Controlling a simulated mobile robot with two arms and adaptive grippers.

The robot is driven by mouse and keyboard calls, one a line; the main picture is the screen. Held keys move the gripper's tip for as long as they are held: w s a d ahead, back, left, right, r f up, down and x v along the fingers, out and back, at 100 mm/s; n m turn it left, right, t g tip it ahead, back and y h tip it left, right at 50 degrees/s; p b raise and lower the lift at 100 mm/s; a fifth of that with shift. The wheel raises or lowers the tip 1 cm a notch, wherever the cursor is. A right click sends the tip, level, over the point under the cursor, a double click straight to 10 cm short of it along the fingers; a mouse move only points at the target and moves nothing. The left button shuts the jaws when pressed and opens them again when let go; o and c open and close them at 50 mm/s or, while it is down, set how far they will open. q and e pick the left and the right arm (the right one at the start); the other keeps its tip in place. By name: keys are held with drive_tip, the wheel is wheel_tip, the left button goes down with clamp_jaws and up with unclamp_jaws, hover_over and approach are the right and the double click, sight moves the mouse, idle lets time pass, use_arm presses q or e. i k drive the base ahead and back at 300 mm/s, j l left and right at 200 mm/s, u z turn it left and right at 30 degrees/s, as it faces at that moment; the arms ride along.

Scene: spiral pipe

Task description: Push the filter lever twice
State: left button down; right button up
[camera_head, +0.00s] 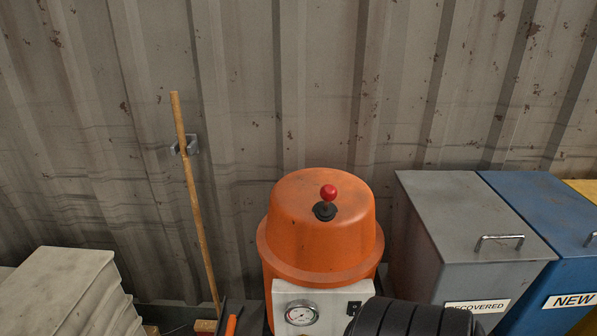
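The filter is a large orange drum (307,235) with a domed top, standing at the lower middle of the head view. The lever (329,194) is a red ball knob on a short stem. It rises from a black round base on top of the orange drum and looks roughly upright. Nothing touches it. Neither my left nor my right gripper is in view.
A pressure gauge (301,314) sits on the drum's front panel. A black ribbed pipe-like shape (415,318) is cut off at the bottom edge. Grey (463,215) and blue (537,200) bins stand right, a wooden pole (192,190) and stacked grey slabs (65,290) left.

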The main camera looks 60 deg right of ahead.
sight(328, 193)
drive_tip(key=k+j+z, duration=0.1)
drive_tip(key=z, duration=1.95)
drive_tip(key=k, duration=0.1)
